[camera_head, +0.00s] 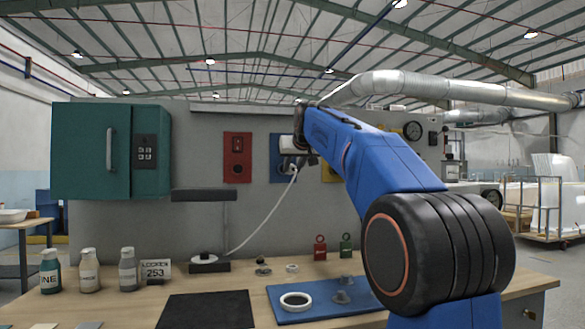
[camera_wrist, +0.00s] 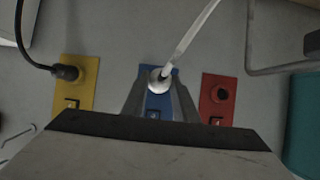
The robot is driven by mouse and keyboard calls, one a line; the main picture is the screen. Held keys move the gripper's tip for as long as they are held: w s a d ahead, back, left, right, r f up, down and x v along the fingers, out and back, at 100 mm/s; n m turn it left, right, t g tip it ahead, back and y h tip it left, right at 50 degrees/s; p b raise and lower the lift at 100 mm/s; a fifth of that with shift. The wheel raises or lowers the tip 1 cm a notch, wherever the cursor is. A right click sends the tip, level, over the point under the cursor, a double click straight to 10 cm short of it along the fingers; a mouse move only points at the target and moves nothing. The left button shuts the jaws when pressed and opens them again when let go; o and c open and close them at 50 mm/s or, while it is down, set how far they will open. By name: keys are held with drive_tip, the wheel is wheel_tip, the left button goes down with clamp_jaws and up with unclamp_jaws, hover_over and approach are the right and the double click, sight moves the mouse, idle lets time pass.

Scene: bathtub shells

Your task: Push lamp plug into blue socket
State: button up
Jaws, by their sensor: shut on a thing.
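The white lamp plug (camera_wrist: 157,79) is held between the fingertips of my gripper (camera_wrist: 158,88), in front of the blue socket plate (camera_wrist: 152,103). Its white cable (camera_wrist: 190,35) runs off toward the top in the wrist view. In the head view the blue plate (camera_head: 276,165) is on the grey wall, partly covered by my gripper (camera_head: 291,163). The cable (camera_head: 262,222) hangs down to the dark lamp (camera_head: 209,264) on the bench. The plug covers the blue socket's opening, so I cannot tell whether it is seated or just in front.
A red socket plate (camera_head: 237,158) and a yellow one (camera_head: 328,171) flank the blue one. A black plug (camera_wrist: 67,72) with its cord is at the yellow plate. A teal cabinet (camera_head: 90,150) hangs at left. The bench holds bottles, a black mat (camera_head: 207,311) and a blue mat (camera_head: 330,311).

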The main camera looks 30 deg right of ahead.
drive_tip(key=shift+w+d, duration=0.25)
drive_tip(key=shift+w, duration=0.65)
drive_tip(key=shift+w+d, duration=0.25)
drive_tip(key=shift+w, duration=0.7)
drive_tip(key=shift+w+d, duration=0.25)
drive_tip(key=shift+w, duration=0.65)
drive_tip(key=shift+w+d, duration=0.2)
drive_tip(key=shift+w, duration=0.45)
drive_tip(key=shift+w+d, duration=0.15)
drive_tip(key=shift+w, duration=0.5)
drive_tip(key=o, duration=1.1)
drive_tip(key=shift+r, duration=0.1)
drive_tip(key=v, duration=1.7)
drive_tip(key=shift+s, duration=0.15)
